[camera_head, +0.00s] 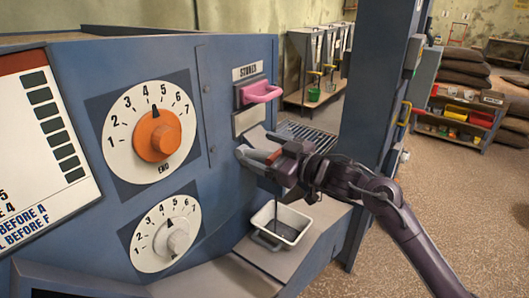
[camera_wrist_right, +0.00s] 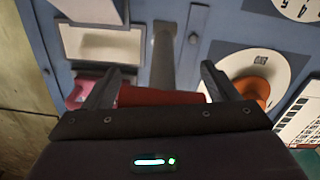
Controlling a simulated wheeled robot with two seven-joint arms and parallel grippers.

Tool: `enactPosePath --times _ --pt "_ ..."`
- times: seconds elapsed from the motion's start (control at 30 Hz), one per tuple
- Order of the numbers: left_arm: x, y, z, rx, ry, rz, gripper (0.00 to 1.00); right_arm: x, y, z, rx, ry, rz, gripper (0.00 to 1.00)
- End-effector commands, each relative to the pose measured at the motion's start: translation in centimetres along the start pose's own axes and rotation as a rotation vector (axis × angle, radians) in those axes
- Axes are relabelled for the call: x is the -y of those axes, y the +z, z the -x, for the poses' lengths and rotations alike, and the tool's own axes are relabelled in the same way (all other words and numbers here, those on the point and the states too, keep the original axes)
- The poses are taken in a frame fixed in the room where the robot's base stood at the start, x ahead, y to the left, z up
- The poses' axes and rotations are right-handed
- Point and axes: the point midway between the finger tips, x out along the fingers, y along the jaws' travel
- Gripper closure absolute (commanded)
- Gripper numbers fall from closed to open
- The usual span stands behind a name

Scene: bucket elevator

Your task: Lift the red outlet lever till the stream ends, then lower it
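In the right wrist view the red lever (camera_wrist_right: 160,97) runs crosswise between the fingertips of my right gripper (camera_wrist_right: 162,80). The fingers are wide apart and not closed on it. A thin dark stream (camera_head: 276,205) falls below the spout into a white tray (camera_head: 300,236), which holds dark material. My left gripper is not in view.
A pink handle (camera_head: 260,92) sits above the spout. The orange knob (camera_head: 157,136) and the grey knob (camera_head: 174,238) are on the panel at left. Open floor lies at right, before a shelf (camera_head: 456,118) and sacks (camera_head: 465,70).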

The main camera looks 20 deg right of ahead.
Motion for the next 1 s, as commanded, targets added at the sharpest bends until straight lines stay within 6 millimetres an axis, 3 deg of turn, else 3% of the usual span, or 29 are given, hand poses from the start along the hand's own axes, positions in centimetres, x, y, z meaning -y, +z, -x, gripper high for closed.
enactPosePath --times 0.1,0.43,0.8,1.0 --pt "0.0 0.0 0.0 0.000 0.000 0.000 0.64 0.0 0.1 0.0 0.003 -0.001 0.000 0.05" --pt "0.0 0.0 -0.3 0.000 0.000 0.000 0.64 0.1 0.5 0.4 0.008 -0.003 0.000 0.05" --pt "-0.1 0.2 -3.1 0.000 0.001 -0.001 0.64 0.2 0.7 6.2 0.009 -0.003 0.002 0.05" --pt "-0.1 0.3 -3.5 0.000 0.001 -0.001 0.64 0.1 0.3 7.6 0.006 -0.004 0.001 0.05"
